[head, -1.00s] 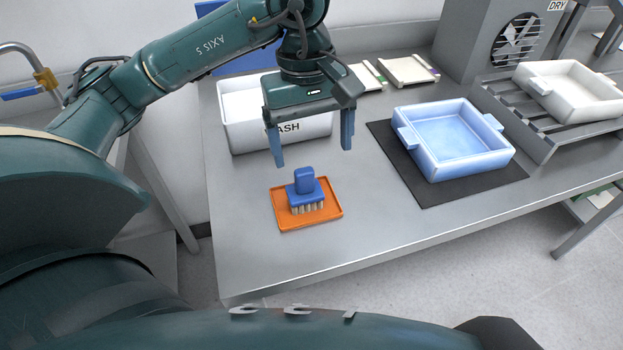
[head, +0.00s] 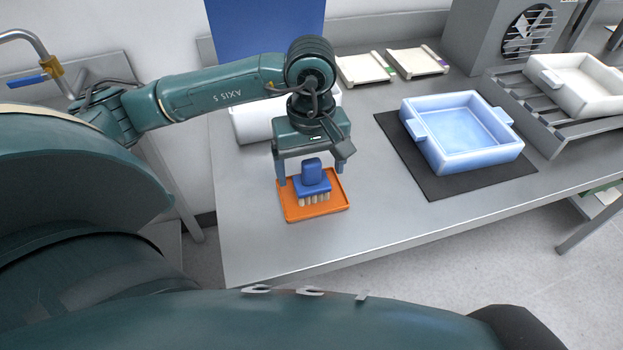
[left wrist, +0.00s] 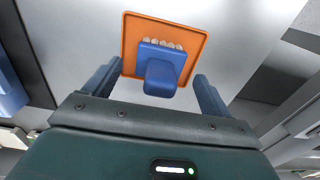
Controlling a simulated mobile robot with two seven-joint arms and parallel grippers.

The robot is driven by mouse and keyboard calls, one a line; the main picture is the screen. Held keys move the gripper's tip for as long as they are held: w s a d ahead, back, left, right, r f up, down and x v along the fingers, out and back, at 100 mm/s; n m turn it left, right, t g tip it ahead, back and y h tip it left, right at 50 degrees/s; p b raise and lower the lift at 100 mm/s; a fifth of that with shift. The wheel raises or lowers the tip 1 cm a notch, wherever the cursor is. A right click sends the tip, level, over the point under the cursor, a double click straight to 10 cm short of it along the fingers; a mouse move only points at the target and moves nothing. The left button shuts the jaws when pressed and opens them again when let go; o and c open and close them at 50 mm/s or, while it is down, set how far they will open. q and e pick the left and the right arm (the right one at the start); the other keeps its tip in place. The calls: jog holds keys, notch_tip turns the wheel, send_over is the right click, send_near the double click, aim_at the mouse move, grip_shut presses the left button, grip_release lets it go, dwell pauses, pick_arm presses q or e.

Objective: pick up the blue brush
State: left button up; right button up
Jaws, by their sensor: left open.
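The blue brush (head: 312,180) stands upright, bristles down, on a small orange tray (head: 287,209) on the grey table. In the left wrist view the brush (left wrist: 161,70) and the orange tray (left wrist: 133,32) show ahead of the fingers. My left gripper (head: 312,180) is open, just above and behind the brush in the head view, with its fingers to either side of the brush handle. In the left wrist view the fingers of the gripper (left wrist: 158,84) are apart, and the brush handle lies between them. My right gripper is not in view.
A white bin (head: 250,125) stands behind my left gripper. To the right, a blue basin (head: 432,160) sits on a dark mat (head: 440,190). A white basin (head: 580,90) rests on a slatted rack (head: 510,105). The table front is clear.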

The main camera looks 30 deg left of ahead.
pick_arm(q)
notch_tip(320, 180, down, 2)
jog(key=shift+f, duration=0.1)
jog(key=c, duration=1.1)
